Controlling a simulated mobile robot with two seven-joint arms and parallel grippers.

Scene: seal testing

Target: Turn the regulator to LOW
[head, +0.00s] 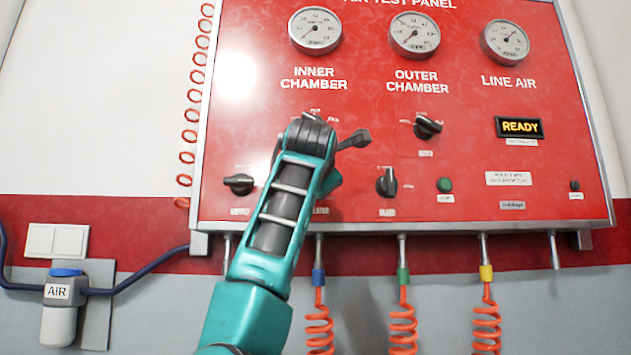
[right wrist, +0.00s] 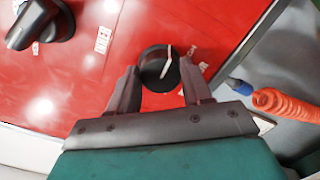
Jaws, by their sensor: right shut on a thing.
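In the right wrist view a round black knob (right wrist: 156,69) with a white pointer line sits on the red panel, apparently the regulator. My right gripper (right wrist: 160,78) has one finger on each side of it and is shut on it. I cannot read the labels by the knob, so its setting is unclear. In the head view my right arm rises from the bottom and covers this part of the red panel (head: 480,100), hiding the knob. My left gripper is not in view.
Other black knobs stand nearby: lower left (head: 239,184), lower middle (head: 387,182) and upper right (head: 428,127). Gauges line the top. A READY display (head: 520,127) is lit. Coiled orange hoses (head: 403,325) hang below, and an AIR unit (head: 60,310) is at left.

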